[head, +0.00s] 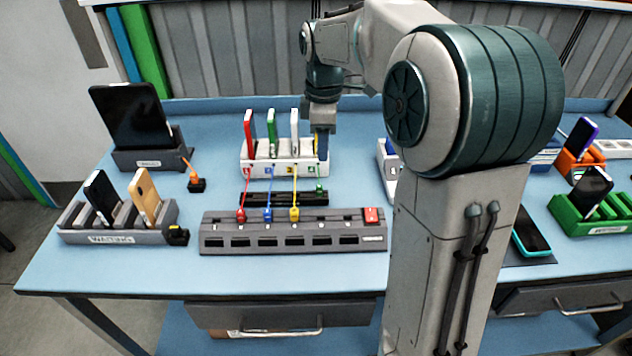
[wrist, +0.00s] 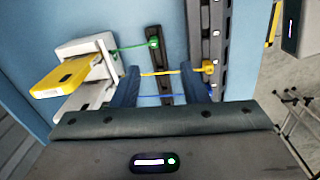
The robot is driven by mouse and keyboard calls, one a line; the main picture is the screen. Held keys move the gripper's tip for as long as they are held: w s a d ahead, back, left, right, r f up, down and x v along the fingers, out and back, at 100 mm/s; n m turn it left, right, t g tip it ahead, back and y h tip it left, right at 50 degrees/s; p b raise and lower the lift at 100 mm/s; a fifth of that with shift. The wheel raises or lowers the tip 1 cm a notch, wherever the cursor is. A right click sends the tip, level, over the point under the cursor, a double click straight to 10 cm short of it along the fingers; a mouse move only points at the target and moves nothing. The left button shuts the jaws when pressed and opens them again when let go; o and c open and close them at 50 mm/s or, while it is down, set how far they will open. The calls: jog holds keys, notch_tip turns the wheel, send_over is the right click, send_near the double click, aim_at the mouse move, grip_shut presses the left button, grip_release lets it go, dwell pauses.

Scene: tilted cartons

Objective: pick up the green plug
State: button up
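The green plug (head: 320,189) sits at the right end of a narrow black strip (head: 270,199) in the head view. In the wrist view the green plug (wrist: 154,43) lies at the far end of the strip, with a green cable running left to the white dock (wrist: 100,45). My gripper (wrist: 163,75) is open, with nothing held between its two fingers. The green plug appears beyond the fingertips, apart from them. A yellow cable crosses the view between the fingers.
A grey power strip (head: 295,240) with a red switch holds red, blue and yellow plugs (head: 295,213) in front of the black strip. Phones stand in the white dock, and a yellow phone (wrist: 60,78) juts out near my left finger.

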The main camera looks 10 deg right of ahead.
jog(key=w, duration=0.1)
jog(key=n, duration=0.1)
send_over(319, 186)
jog(key=f, duration=0.8)
jog(key=shift+d+f, duration=0.3)
jog(key=shift+d, duration=0.05)
jog(key=shift+a+f+p, duration=0.15)
jog(key=shift+f+p, duration=0.05)
jog(key=shift+f, duration=1.1)
jog(key=shift+a+f+p, duration=0.15)
jog(key=shift+f+p, duration=0.05)
jog(key=shift+f, duration=1.1)
grip_shut()
